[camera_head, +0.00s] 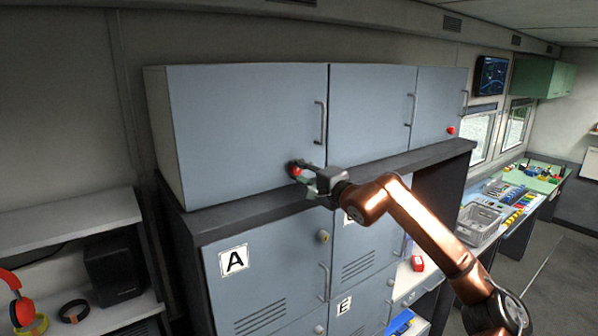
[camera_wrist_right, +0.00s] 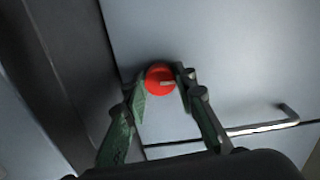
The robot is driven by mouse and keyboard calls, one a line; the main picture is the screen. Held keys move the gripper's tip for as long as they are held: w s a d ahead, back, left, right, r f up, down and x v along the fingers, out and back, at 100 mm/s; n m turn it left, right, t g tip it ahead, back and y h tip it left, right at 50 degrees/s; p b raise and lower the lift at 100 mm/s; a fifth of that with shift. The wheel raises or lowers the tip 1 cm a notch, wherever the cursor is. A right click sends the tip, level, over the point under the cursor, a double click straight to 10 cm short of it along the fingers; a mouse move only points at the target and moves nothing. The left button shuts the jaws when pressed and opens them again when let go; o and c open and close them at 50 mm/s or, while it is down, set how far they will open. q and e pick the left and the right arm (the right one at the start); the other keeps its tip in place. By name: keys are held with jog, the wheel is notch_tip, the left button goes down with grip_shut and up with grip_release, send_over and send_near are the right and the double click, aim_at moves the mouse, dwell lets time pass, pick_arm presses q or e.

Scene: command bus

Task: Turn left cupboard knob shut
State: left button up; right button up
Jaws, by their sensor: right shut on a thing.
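The left cupboard door (camera_head: 245,125) is blue-grey, appears closed, and has a red knob (camera_head: 295,170) at its lower right. My right gripper (camera_head: 299,174) reaches the knob from the right, its fingers at the knob. The gripper partly covers the knob in the head view. My left gripper is not in view.
A vertical door handle (camera_head: 320,122) stands right of the knob. A dark ledge (camera_head: 240,212) runs below the cupboards, above lockers marked with letters such as A (camera_head: 234,261). Another red knob (camera_head: 450,130) is on the far right cupboard. A grey crate (camera_head: 480,222) sits on the counter.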

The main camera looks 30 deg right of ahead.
jog(key=shift+n, duration=0.4)
jog(key=o, duration=1.2)
jog(key=shift+c, duration=0.2)
jog(key=s+d, duration=0.1)
jog(key=s, duration=1.1)
